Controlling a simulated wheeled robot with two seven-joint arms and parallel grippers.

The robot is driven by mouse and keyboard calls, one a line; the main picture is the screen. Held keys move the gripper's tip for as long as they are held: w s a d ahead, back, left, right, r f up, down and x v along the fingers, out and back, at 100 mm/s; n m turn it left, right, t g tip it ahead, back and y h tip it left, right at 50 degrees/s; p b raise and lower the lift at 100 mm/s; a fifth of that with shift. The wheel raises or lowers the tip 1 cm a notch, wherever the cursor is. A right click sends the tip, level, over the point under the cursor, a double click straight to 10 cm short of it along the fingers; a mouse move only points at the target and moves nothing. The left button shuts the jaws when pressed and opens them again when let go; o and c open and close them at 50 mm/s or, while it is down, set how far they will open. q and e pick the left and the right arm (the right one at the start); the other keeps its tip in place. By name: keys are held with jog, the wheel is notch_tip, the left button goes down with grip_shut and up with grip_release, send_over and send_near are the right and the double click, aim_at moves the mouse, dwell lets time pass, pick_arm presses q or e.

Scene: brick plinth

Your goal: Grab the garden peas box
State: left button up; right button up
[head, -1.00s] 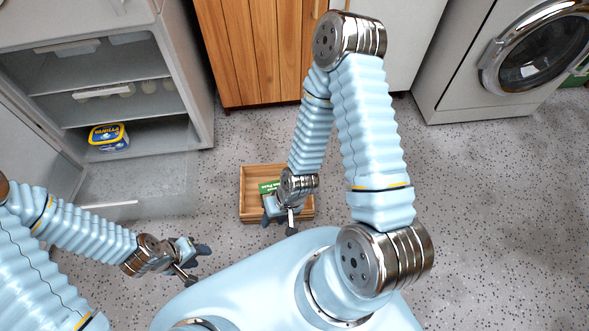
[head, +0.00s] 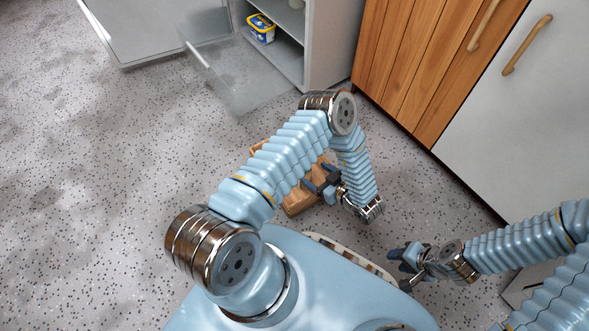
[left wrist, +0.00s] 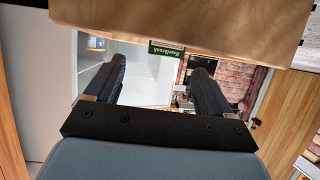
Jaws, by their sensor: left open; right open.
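The garden peas box cannot be made out in the head view; my left arm covers much of the wooden crate (head: 300,200). My left gripper (head: 325,185) is open, close over the crate's right side. In the left wrist view its two dark fingers (left wrist: 159,66) stand apart with nothing held between them. A small green piece with white lettering (left wrist: 166,50) shows there beyond the fingertips, at the edge of a pale wooden surface (left wrist: 190,22); I cannot tell whether it is the peas box. My right gripper (head: 406,264) is open and empty, right of the crate.
A grey open-fronted fridge (head: 330,50) stands behind, with a blue and yellow tub (head: 261,28) on its shelf. A wooden cupboard (head: 430,60) and a white cabinet (head: 530,130) are at right. The speckled floor (head: 90,200) is free at left.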

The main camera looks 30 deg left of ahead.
aim_at(310, 172)
pick_arm(q)
jog(key=x, duration=0.3)
jog(key=shift+w+a+f, duration=0.1)
jog(key=shift+a+f, duration=0.2)
jog(key=x, duration=0.1)
jog(key=b+x, duration=0.1)
jog(key=x, duration=0.2)
jog(key=shift+s+a+f+b, duration=0.25)
jog(key=shift+s+f+b, duration=0.05)
jog(key=shift+f, duration=0.05)
jog(key=shift+w+a+f, duration=0.1)
jog(key=shift+w+a, duration=0.1)
jog(key=shift+a, duration=0.3)
jog(key=c, duration=1.4)
